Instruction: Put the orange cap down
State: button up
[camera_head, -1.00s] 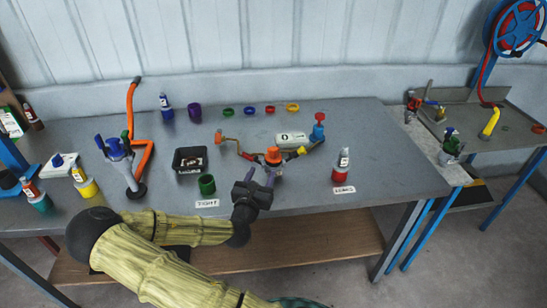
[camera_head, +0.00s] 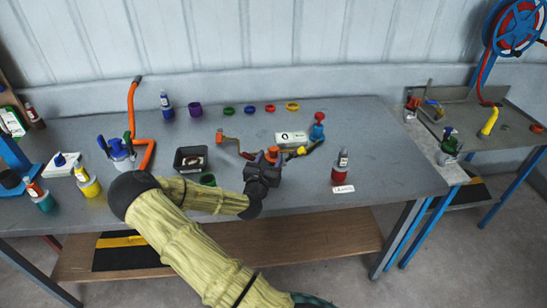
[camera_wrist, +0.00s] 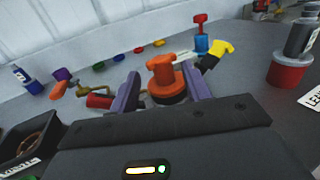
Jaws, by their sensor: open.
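The orange cap (camera_wrist: 161,76) has a T-shaped top and sits upright on a dark round base in the wrist view. In the head view the cap (camera_head: 272,153) shows just beyond my gripper, partly hidden by it. My gripper (camera_wrist: 161,88) is open, with one purple-grey finger on each side of the cap. I cannot tell whether either finger touches it. In the head view my gripper (camera_head: 268,160) is low over the middle of the table.
A red-based bottle (camera_head: 341,166) stands to the right. Coloured rings line the back.

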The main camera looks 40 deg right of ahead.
aim_at(273, 152)
jog(key=p+x, duration=0.1)
jog(key=x, duration=0.3)
jog(key=shift+s+d+r, duration=0.1)
jog(key=shift+d, duration=0.05)
grip_shut()
jog(key=shift+r, duration=0.15)
dwell(0.3)
notch_tip(273, 152, up, 10)
jog(key=shift+f+b, duration=0.1)
jog(key=shift+b, duration=0.35)
dwell(0.4)
